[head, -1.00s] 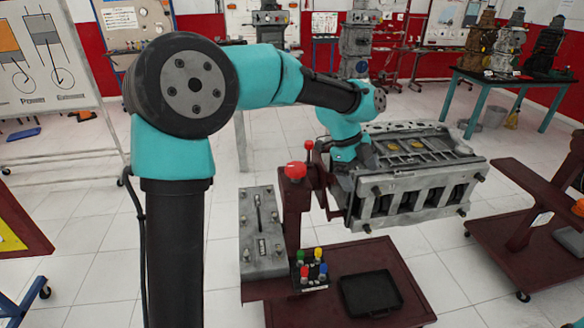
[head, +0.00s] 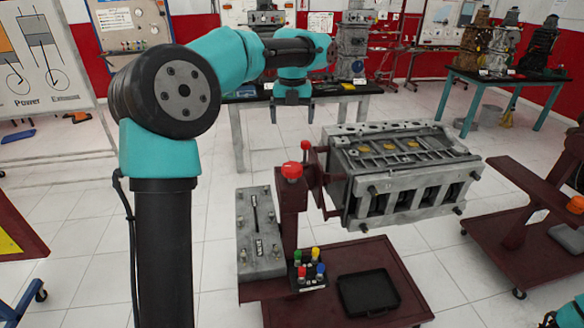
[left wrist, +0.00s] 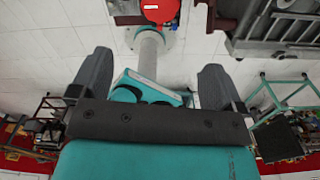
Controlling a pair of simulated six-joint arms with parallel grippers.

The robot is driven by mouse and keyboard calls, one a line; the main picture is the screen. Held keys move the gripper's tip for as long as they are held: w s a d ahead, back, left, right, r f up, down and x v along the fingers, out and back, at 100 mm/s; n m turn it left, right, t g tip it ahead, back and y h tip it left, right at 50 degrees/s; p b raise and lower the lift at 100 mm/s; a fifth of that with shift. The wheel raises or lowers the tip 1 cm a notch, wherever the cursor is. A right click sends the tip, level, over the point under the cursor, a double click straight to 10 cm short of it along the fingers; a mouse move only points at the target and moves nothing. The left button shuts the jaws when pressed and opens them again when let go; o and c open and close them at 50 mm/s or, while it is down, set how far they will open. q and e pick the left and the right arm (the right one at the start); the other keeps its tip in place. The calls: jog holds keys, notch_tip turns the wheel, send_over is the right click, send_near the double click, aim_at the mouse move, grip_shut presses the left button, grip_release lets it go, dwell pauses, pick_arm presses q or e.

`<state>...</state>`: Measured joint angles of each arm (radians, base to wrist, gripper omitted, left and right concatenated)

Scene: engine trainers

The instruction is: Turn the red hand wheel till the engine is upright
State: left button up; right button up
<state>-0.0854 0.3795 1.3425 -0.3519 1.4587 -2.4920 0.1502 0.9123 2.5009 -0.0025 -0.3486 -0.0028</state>
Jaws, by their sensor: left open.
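The grey engine block (head: 405,175) hangs on a dark red stand in the head view. A face with yellow round parts is uppermost, and a side with several dark openings faces me. The dark red hand wheel (head: 314,172) is at the block's left end, seen nearly edge-on, with a red knob (head: 305,145) on it. My left gripper (head: 291,115) is open and empty, behind and above the wheel, apart from it. Its two fingers (left wrist: 155,85) are spread in the left wrist view, where the engine (left wrist: 275,32) shows at top right. My right gripper is not seen.
A red-capped post (head: 291,172) stands left of the wheel. A table (head: 350,90) is behind my gripper. Another dark red stand (head: 525,240) is at right.

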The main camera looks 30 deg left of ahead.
aim_at(292, 166)
pick_arm(q)
notch_tip(292, 166, down, 17)
jog(key=shift+f, duration=0.1)
dwell(0.6)
jog(key=c, duration=0.9)
